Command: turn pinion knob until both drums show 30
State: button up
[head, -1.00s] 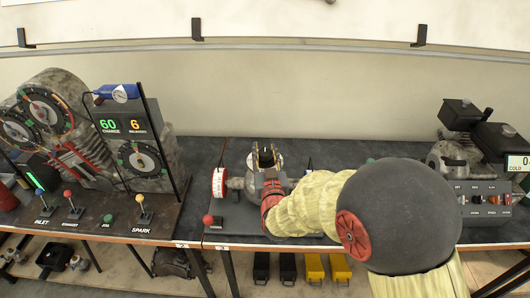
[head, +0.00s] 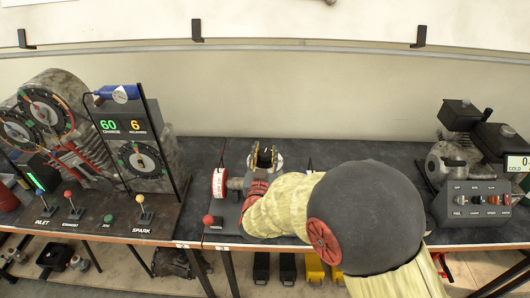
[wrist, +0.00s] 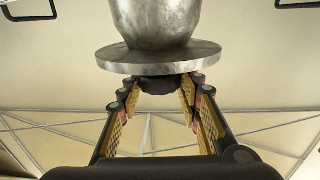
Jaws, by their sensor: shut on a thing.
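My gripper (wrist: 161,93) shows from close by in the wrist view, its two padded fingers converging on a dark knob (wrist: 158,84) and shut on it. The knob sits against a wide grey metal disc with a rounded metal body beyond it. In the head view my gripper (head: 264,160) is over the middle bench, its dark and yellow fingers pointing away from my sleeve. A white drum with red markings (head: 219,183) stands just left of it; its reading is too small to tell. A second drum cannot be made out; my arm covers the area to the right.
A red-knobbed lever (head: 209,220) stands at the bench's front left. The left bench holds gauges, levers and a display (head: 124,126) reading 60 and 6. A switch box (head: 481,199) and engine parts stand at the right. Bench surface behind my gripper is clear.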

jog(key=m+g+h+p, duration=0.1)
jog(key=m+h, duration=0.1)
jog(key=h, duration=0.1)
jog(key=m+g+h+p, duration=0.1)
jog(key=m+h+p, duration=0.1)
jog(key=h, duration=0.1)
jog(key=shift+a+r+h, duration=0.15)
jog(key=shift+h, duration=0.15)
jog(key=m+g+h+p, duration=0.3)
jog(key=m+g+h, duration=0.1)
jog(key=m+h, duration=0.1)
jog(key=shift+g+h, duration=0.3)
jog(key=shift+h, duration=0.1)
jog(key=shift+m+g, duration=0.3)
jog(key=o, duration=1.1)
jog(key=shift+c, duration=0.2)
jog(key=shift+o, duration=0.6)
jog(key=v, duration=1.1)
jog(key=shift+s+a+f, duration=0.2)
jog(key=shift+a+f, duration=0.1)
jog(key=shift+a, duration=0.05)
